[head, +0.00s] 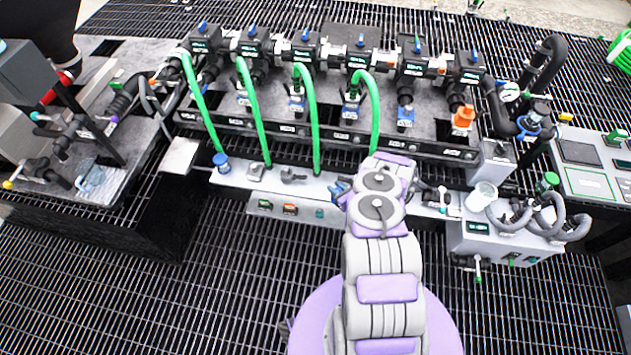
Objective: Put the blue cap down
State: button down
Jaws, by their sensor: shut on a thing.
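My gripper (341,188) is at the front shelf, just left of my arm's wrist, which hides most of it. It is shut on a small blue thing (337,185), which looks like the blue cap, low over or at the light shelf (265,181). I cannot tell whether it touches the shelf. Another blue cap-like piece (221,162) sits on the left part of the shelf, under the end of a green hose (195,88).
Several green hoses hang from the black manifold (335,55) to the shelf. Small grey fittings (292,176) stand on the shelf left of my gripper. A white cup (481,196) and grey coiled hose (535,215) sit on the box at right. Bare shelf shows between the fittings.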

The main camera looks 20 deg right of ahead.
jog(key=b+x, duration=0.1)
jog(key=x, duration=0.2)
jog(key=a+b+x, duration=0.1)
jog(key=x, duration=0.3)
jog(key=a+b+x, duration=0.1)
jog(key=b+x, duration=0.1)
jog(key=x, duration=0.2)
jog(key=shift+s+f, duration=0.15)
jog(key=shift+d, duration=0.1)
jog(key=c, duration=0.9)
grip_release()
